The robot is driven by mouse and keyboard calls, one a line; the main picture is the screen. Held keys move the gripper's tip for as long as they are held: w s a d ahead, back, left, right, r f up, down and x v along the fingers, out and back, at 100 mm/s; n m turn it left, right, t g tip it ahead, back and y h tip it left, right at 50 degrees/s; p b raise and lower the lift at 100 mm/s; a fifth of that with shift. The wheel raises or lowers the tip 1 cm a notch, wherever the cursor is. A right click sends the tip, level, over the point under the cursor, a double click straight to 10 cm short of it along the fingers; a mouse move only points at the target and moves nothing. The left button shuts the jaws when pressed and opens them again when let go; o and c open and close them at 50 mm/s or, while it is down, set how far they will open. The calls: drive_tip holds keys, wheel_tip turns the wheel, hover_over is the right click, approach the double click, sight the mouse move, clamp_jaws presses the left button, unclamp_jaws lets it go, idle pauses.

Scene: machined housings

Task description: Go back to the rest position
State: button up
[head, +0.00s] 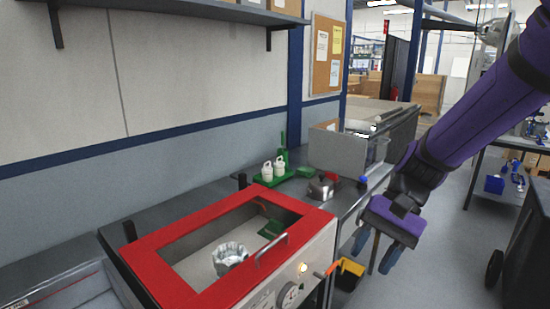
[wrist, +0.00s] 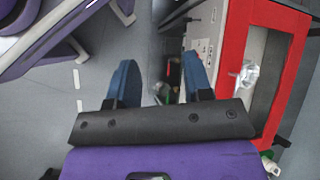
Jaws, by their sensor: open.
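My gripper (head: 374,244) hangs at the end of my purple arm in the head view, to the right of the red-framed machine and out past the bench's front edge. Its two blue fingers are apart with nothing between them; in the wrist view my gripper (wrist: 158,85) also shows open and empty, above the floor. A silver machined housing (head: 229,257) sits inside the open red-framed machine (head: 150,262). The housing also shows in the wrist view (wrist: 248,75). My gripper is well apart from it.
The grey bench (head: 205,197) holds a green tray with white parts (head: 273,172), a metal part with a dark knob (head: 322,187) and a grey box (head: 340,152). A yellow-and-black bin (head: 349,272) is below.

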drive_tip(key=s+d+r+n+t+h, duration=0.4)
drive_tip(key=s+d+r+t+h, duration=0.2)
drive_tip(key=s+d+r+t, duration=0.3)
drive_tip(key=s+d+r, duration=0.1)
drive_tip(key=d+r, duration=0.3)
drive_tip(key=shift+d+t, duration=0.2)
drive_tip(key=shift+t, duration=0.2)
drive_tip(key=shift+s, duration=0.1)
idle(1.2)
